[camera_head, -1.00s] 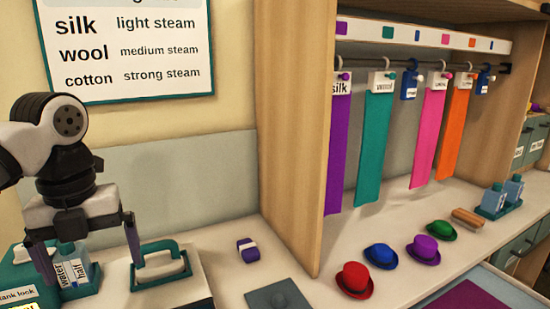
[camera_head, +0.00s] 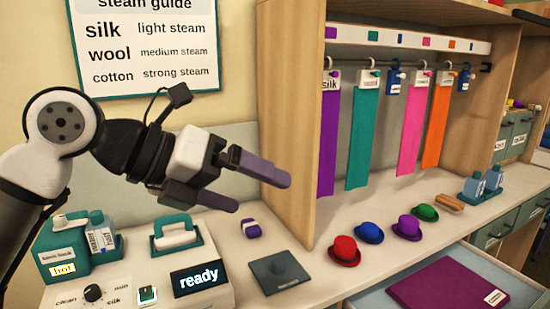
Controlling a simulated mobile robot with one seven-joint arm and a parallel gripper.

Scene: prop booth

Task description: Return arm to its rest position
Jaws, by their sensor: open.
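My gripper (camera_head: 245,185) is at the left of the head view, raised above the counter and pointing right. Its two fingers are spread apart with nothing between them. My arm bends at the upper left, in front of the wall. Below it sits a steamer station with a teal tank (camera_head: 68,248), a bottle (camera_head: 101,237) beside the tank, and a teal-framed handle (camera_head: 175,234). Its display (camera_head: 198,279) reads "ready", and a label on the tank reads "hot". The gripper touches none of these.
Fabric strips hang from a rail (camera_head: 405,66). An open drawer (camera_head: 520,290) holds a purple item. The wooden partition (camera_head: 290,120) stands behind the fingertips.

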